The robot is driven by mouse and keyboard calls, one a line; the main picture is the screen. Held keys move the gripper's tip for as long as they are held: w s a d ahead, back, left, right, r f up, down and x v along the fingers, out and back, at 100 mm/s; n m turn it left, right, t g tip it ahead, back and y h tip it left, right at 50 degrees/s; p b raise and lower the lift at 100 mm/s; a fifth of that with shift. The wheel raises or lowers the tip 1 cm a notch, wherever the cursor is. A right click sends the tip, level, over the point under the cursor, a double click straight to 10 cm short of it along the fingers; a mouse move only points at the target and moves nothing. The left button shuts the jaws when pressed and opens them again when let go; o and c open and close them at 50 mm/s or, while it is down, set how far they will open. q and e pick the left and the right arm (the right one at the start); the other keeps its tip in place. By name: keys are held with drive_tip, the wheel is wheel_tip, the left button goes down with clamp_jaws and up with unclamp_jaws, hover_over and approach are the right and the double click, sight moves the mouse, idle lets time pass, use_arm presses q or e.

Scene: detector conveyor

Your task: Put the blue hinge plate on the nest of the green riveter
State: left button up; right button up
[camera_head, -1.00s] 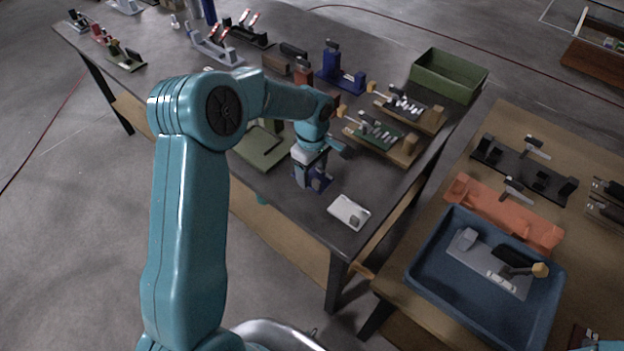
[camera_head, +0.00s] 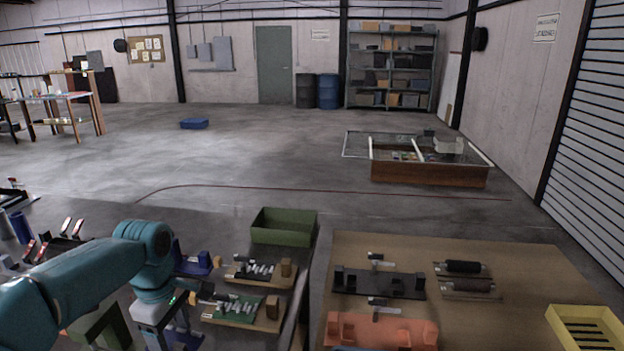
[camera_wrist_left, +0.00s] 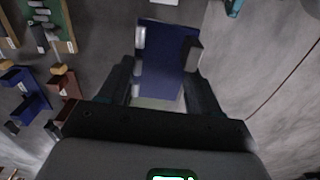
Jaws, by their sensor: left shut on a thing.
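The blue hinge plate (camera_wrist_left: 163,55) is between my left gripper's fingers (camera_wrist_left: 162,90) in the left wrist view, with a light cylindrical part at its left edge and a dark block at its right. In the head view my left gripper (camera_head: 160,325) is low at the left, above the dark table, and some blue of the plate (camera_head: 185,338) shows beside it. A green fixture (camera_head: 98,325), probably the green riveter, is just left of the gripper, partly hidden by my arm. Its nest cannot be made out. My right gripper is not in view.
Two wooden-based fixtures (camera_head: 258,268) and a green bin (camera_head: 284,226) stand right of the gripper. Another blue fixture (camera_head: 190,262) is behind it. A second table with an orange fixture (camera_head: 380,331) and a black one (camera_head: 378,283) lies further right, across a gap.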

use_arm(q)
drive_tip(key=s+d+f+m, duration=0.4)
drive_tip(key=d+f+m, duration=0.6)
drive_tip(key=m, duration=0.6)
drive_tip(key=shift+d+f, duration=0.2)
drive_tip(key=shift+f, duration=0.25)
